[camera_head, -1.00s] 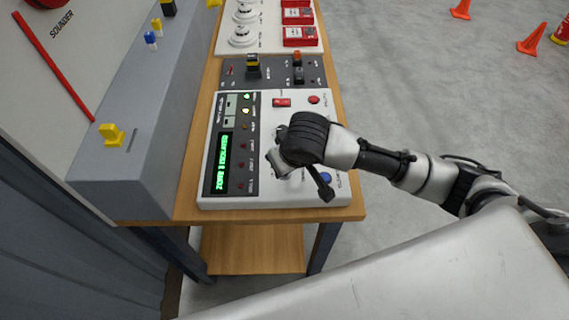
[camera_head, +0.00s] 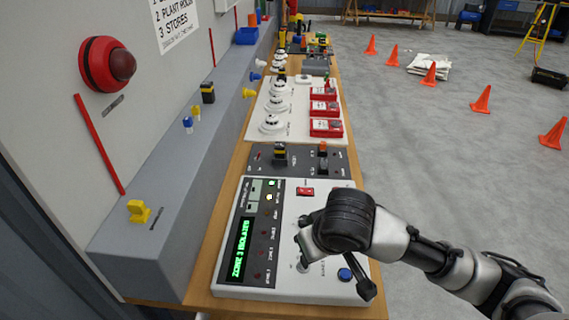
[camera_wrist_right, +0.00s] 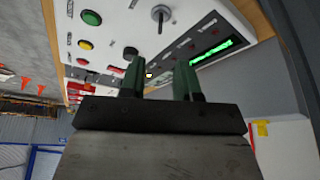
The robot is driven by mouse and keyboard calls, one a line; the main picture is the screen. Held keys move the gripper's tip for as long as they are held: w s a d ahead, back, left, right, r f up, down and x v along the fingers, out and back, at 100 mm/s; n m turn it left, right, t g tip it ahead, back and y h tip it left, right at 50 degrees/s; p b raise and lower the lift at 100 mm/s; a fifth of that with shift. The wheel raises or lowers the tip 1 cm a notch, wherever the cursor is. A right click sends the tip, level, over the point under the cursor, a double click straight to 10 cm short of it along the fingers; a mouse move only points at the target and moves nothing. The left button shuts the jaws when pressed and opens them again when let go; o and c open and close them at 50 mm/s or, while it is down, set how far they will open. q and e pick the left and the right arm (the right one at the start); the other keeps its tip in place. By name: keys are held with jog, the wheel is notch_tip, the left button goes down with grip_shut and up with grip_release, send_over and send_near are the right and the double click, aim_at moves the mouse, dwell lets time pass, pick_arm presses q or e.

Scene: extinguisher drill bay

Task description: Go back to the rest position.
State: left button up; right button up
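My right gripper (camera_head: 305,243) is over the right half of the white control panel (camera_head: 290,283) at the near end of the bench. In the right wrist view my right gripper (camera_wrist_right: 160,78) has its two fingers apart with nothing between them. The panel also shows beyond the fingers in that view (camera_wrist_right: 112,30), with a key switch (camera_wrist_right: 160,14) and a black knob (camera_wrist_right: 130,52). The panel's green display (camera_head: 240,248) reads "ZONE 3 ISOLATED". The gripper and forearm hide part of the panel. My left gripper is in neither view.
The wooden bench (camera_head: 225,178) runs away from me, carrying a dark switch plate (camera_head: 300,160) and a white board (camera_head: 295,105) with detectors and red call points. A grey ledge (camera_head: 150,245) and wall stand left. Orange cones (camera_head: 481,99) stand on open floor right.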

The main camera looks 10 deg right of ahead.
jog(key=s+a+f+y, duration=0.2)
jog(key=s+a+f, duration=0.1)
jog(key=s+f, duration=0.2)
jog(key=s+d+f+h, duration=0.3)
jog(key=s+d+f, duration=0.55)
jog(key=s, duration=0.35)
notch_tip(320, 180, down, 27)
jog(key=s+d+g, duration=0.1)
jog(key=g, duration=0.1)
jog(key=s+d+f+g, duration=0.1)
jog(key=s+d+f, duration=0.1)
jog(key=s+f, duration=1.2)
jog(key=shift+s+d+f, duration=0.25)
jog(key=shift+s+d, duration=0.15)
jog(key=shift+s, duration=0.6)
